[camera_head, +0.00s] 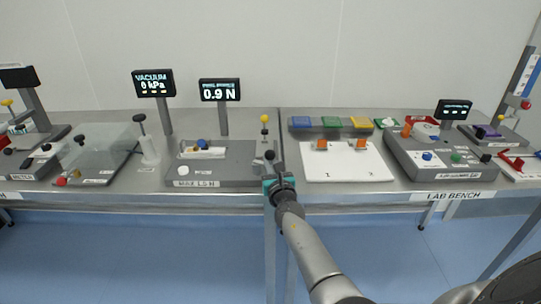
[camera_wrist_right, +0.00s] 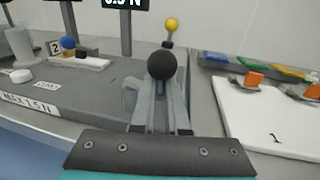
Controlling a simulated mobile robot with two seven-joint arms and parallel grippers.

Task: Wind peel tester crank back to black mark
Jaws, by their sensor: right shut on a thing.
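The peel tester is a grey base (camera_head: 240,177) left of the bench's middle, with a display (camera_head: 219,90) behind it reading 0.9 N. My right gripper (camera_head: 272,166) is at the right end of this base, shut on the crank. The crank's black ball knob (camera_wrist_right: 161,64) shows at the fingertips in the right wrist view, where my right gripper (camera_wrist_right: 161,95) reaches in from below. The fingers hide most of the crank's arm. I cannot make out the black mark. My left gripper is not in view.
A yellow-knobbed lever (camera_head: 264,119) stands just behind my right gripper. To the right lies a white board (camera_head: 345,171) with orange clips, and behind it blue, green and yellow blocks (camera_head: 331,123). A vacuum display (camera_head: 153,83) stands at the back left.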

